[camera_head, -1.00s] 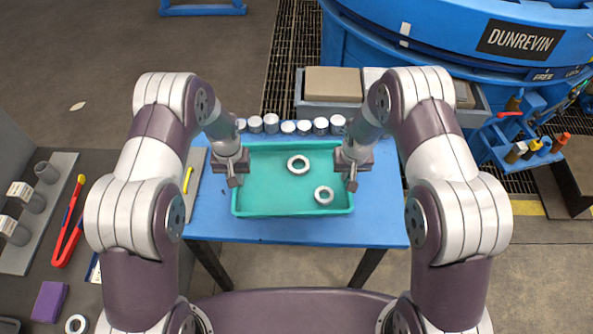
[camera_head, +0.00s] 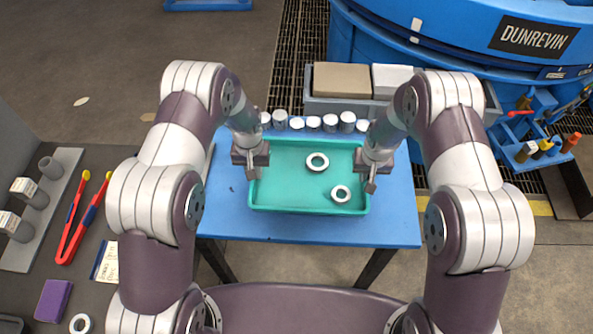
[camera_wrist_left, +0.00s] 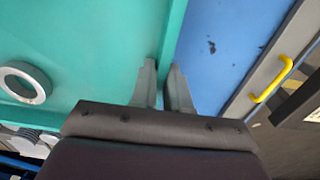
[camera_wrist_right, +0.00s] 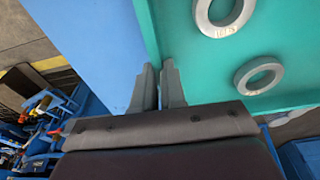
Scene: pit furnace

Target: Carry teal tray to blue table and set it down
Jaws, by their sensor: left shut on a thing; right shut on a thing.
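The teal tray (camera_head: 290,190) is over the blue table (camera_head: 230,210), with two metal rings (camera_head: 317,162) (camera_head: 340,194) lying in it. My left gripper (camera_head: 252,172) is shut on the tray's left wall; the left wrist view shows the fingers (camera_wrist_left: 163,88) on either side of the rim (camera_wrist_left: 172,40). My right gripper (camera_head: 372,182) is shut on the right wall, and its fingers (camera_wrist_right: 160,85) straddle the rim in the right wrist view. The tray looks level. I cannot tell whether its bottom touches the table.
A row of pale cylinders (camera_head: 313,123) stands along the table's back edge. Behind is a grey bin with blocks (camera_head: 341,78) and the blue furnace (camera_head: 450,40). A dark bench with red tongs (camera_head: 82,220) is at left. The table's front strip is clear.

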